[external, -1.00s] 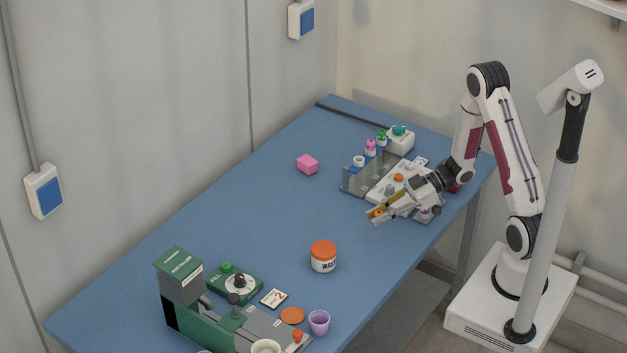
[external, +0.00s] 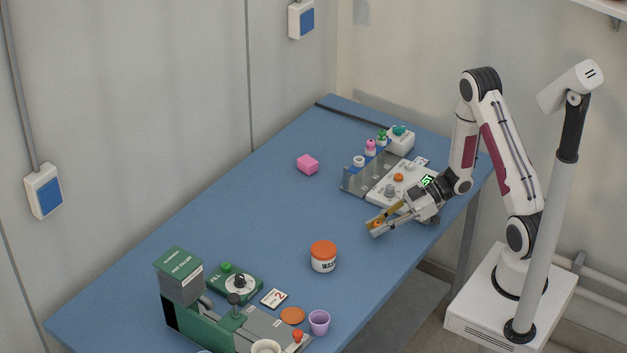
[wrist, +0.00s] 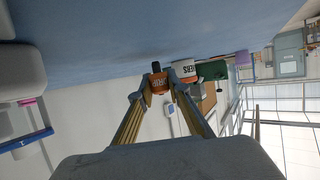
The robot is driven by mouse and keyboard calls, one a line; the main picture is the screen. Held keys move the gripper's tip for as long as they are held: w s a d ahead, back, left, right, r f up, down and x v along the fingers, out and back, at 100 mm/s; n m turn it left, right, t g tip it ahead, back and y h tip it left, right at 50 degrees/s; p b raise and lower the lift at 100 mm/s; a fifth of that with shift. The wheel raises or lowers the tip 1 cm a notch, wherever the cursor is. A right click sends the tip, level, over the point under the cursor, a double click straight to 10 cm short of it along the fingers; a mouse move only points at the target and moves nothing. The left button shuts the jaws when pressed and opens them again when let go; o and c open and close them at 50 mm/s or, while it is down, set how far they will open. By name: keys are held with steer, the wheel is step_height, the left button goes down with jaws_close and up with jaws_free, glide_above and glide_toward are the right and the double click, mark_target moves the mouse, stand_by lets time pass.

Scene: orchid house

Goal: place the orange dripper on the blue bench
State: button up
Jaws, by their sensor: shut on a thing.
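My gripper (external: 376,225) is low over the right part of the blue bench (external: 240,200). It is shut on the orange dripper (wrist: 158,83), a small orange piece with a dark end and lettering. The wrist view shows the dripper between my fingertips. In the external view only a bit of orange shows there, and the fingers hide the rest. I cannot tell whether the dripper touches the bench.
A white jar with an orange lid (external: 323,256) stands left of my gripper. A white device (external: 401,184) and a grey rack (external: 361,178) are behind it. A green filler (external: 181,284) and purple cup (external: 319,322) are at front left.

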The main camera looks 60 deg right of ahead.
steer(key=shift+f, duration=0.35)
steer(key=shift+s+f, duration=0.1)
steer(key=shift+f, duration=0.6)
steer(key=o, duration=0.8)
steer(key=shift+r, duration=0.55)
steer(key=shift+d+r, duration=0.15)
steer(key=shift+d, duration=0.1)
steer(key=shift+v, duration=5.75)
